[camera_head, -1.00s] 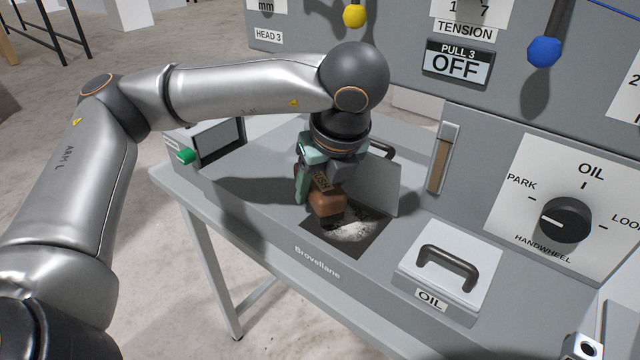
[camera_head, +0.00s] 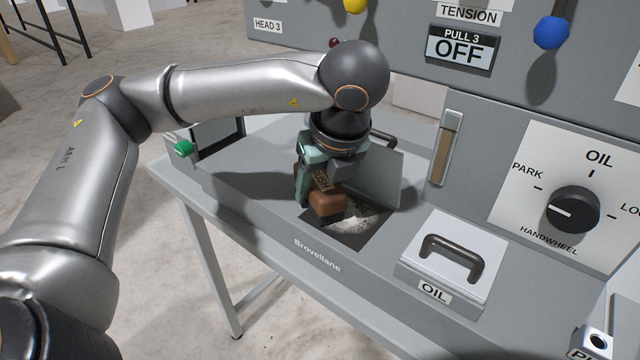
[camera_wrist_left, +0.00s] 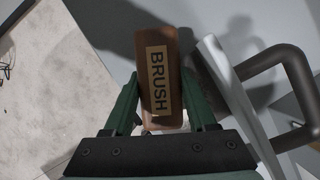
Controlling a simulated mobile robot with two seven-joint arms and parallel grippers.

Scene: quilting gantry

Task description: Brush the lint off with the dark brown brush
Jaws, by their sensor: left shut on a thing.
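The dark brown brush (camera_head: 326,203), with a tan BRUSH label, is held over the left part of a dark square opening (camera_head: 372,243) in the grey machine bed. My left gripper (camera_head: 322,178) has green fingers and is shut on the brush. In the left wrist view, the brush (camera_wrist_left: 161,110) sits between both fingers. Pale lint (camera_head: 362,226) shows in the opening to the right of the brush. The brush hides part of the opening, and I cannot tell whether it touches the lint. My right gripper is not in view.
A raised grey lid (camera_head: 378,180) with a dark handle (camera_head: 383,142) stands just behind the opening. A shut OIL lid (camera_head: 460,245) lies to the right. The upright panel with the OIL dial (camera_head: 573,210) rises behind. A green button (camera_head: 183,147) is at the left.

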